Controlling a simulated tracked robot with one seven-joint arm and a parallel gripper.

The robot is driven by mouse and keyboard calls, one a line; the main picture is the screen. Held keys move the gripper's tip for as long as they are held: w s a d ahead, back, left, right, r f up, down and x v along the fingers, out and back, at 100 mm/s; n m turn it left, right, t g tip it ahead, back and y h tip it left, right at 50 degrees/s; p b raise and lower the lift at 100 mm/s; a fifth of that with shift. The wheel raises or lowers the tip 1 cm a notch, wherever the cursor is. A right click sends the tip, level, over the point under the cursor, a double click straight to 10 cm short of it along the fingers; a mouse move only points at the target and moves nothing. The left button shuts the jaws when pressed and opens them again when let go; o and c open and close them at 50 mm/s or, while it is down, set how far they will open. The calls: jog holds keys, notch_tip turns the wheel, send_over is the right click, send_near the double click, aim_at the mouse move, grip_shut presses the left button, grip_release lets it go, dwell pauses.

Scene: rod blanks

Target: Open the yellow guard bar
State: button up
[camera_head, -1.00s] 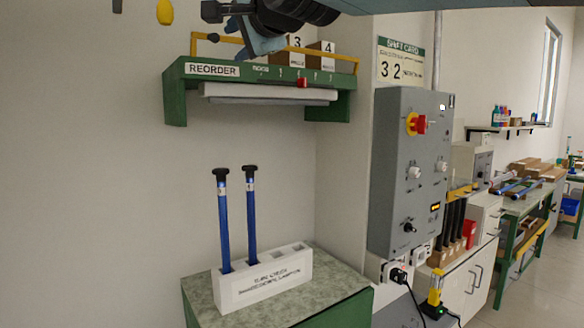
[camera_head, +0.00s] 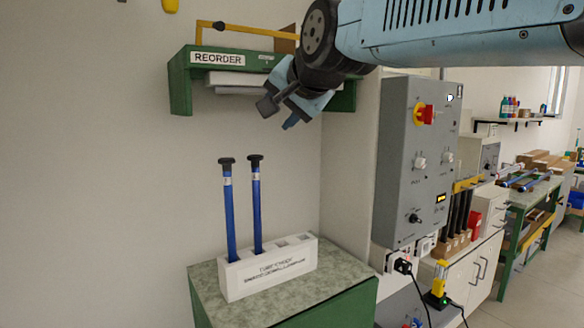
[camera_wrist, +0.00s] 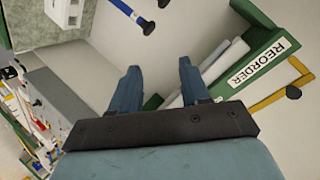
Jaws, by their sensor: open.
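The yellow guard bar (camera_head: 255,31) runs along the top of the green shelf (camera_head: 181,82) marked REORDER, with a black knob (camera_head: 219,26) near its left end. My arm covers its right part. In the wrist view the yellow bar (camera_wrist: 268,102) and its knob (camera_wrist: 293,92) lie at the right edge, outside my fingers. My gripper (camera_head: 280,113) is in front of and below the shelf's right part, pointing down and left. It is open and empty; both fingers (camera_wrist: 160,86) show apart in the wrist view.
Below stands a white holder (camera_head: 270,274) with two blue rods (camera_head: 257,210) on a green cabinet. A grey control box (camera_head: 395,160) with a red knob hangs to the right. White rolls or sheets (camera_head: 232,90) lie under the shelf.

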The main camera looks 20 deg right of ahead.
jog(key=s+d+f+n+g+h, duration=0.1)
jog(key=s+d+f+n+g, duration=0.1)
jog(key=f, duration=0.8)
jog(key=shift+s+d+n+g, duration=0.3)
jog(key=shift+s+d+n, duration=0.2)
jog(key=shift+s+d, duration=0.45)
jog(key=shift+f, duration=0.2)
